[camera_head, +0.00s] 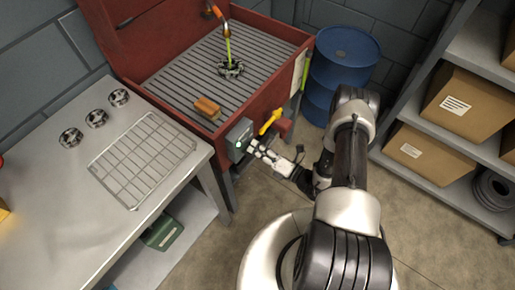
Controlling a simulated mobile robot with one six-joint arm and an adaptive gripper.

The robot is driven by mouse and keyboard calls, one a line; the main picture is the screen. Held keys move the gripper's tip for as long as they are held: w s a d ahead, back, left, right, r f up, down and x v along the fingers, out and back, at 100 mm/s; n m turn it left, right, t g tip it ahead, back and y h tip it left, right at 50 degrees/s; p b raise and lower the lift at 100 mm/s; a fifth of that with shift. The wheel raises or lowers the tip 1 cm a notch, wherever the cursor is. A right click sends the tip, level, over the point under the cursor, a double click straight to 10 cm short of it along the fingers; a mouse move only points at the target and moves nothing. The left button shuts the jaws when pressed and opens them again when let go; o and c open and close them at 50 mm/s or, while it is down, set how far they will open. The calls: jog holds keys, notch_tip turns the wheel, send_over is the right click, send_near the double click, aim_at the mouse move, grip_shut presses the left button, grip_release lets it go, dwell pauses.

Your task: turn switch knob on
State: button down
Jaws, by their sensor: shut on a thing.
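A small grey switch box (239,136) is fixed to the front right of a red wash basin. A small pale green spot, like a lamp, shows on its face. My gripper (254,146) reaches in from the right and meets the face of the box. It is shut on the switch knob, which is mostly hidden behind the fingers. The angle of the knob cannot be told from this view.
A yellow handle (269,122) and a red block (284,128) sit close to my gripper. The red basin (283,34) holds a brush nozzle and a brown block (207,108). A metal bench (60,215) stands left, a blue drum (344,58) behind, shelves with boxes right.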

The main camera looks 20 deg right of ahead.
jog(key=c, duration=1.7)
grip_release()
jog(key=shift+o, duration=0.2)
jog(key=v, duration=1.2)
